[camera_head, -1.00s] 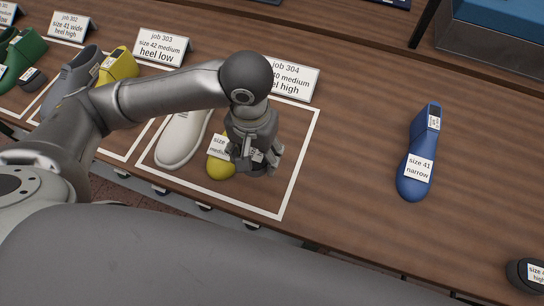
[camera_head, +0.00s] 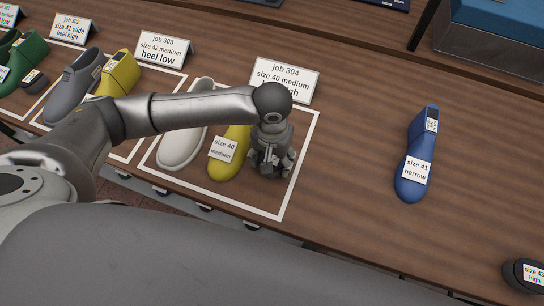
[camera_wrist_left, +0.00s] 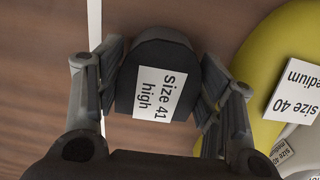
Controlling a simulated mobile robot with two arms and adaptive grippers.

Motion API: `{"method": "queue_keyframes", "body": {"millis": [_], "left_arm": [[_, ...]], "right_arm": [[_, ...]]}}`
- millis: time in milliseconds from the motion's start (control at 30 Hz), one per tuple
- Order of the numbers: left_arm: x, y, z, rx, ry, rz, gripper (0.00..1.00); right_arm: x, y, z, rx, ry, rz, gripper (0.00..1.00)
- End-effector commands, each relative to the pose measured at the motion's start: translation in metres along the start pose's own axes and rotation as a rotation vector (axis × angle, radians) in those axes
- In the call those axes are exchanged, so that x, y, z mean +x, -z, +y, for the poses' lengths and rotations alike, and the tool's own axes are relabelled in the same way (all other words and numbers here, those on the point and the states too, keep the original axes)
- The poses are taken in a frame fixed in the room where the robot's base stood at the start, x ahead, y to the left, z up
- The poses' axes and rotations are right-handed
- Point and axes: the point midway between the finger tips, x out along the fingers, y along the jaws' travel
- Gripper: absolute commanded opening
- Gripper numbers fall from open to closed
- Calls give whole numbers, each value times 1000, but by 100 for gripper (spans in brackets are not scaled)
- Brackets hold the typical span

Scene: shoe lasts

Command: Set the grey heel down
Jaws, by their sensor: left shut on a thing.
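The dark grey heel (camera_wrist_left: 157,75) has a white label reading "size 41 high". My left gripper (camera_head: 270,168), also in the wrist view (camera_wrist_left: 160,88), is shut on it with one finger on each side. In the head view the gripper hides the heel. I cannot tell whether the heel touches the table. My right gripper is not in view.
A white last (camera_head: 183,140) lies left of the yellow one. A blue last (camera_head: 414,180), size 41 narrow, lies right of the outline, with bare table between. A dark heel (camera_head: 520,272) sits at the lower right. Other job areas with lasts are at the left.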

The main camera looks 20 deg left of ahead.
Motion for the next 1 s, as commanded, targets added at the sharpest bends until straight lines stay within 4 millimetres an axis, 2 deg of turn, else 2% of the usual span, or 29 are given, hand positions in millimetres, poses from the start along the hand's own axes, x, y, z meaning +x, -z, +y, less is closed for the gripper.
{"method": "queue_keyframes", "body": {"millis": [100,133,300,633,733,867,1000], "left_arm": [[1,0,0,-1,0,-1,36],[2,0,0,0,0,-1,63],[2,0,0,0,0,0,83],[1,0,0,0,0,1,83],[-4,1,0,-1,-2,2,83],[-24,1,0,0,-2,4,83],[-56,1,1,0,-4,6,83]], "right_arm": [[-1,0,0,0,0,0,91],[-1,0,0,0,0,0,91],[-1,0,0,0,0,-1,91],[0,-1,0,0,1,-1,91],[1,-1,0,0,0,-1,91],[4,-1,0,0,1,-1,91],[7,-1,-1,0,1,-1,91]]}}
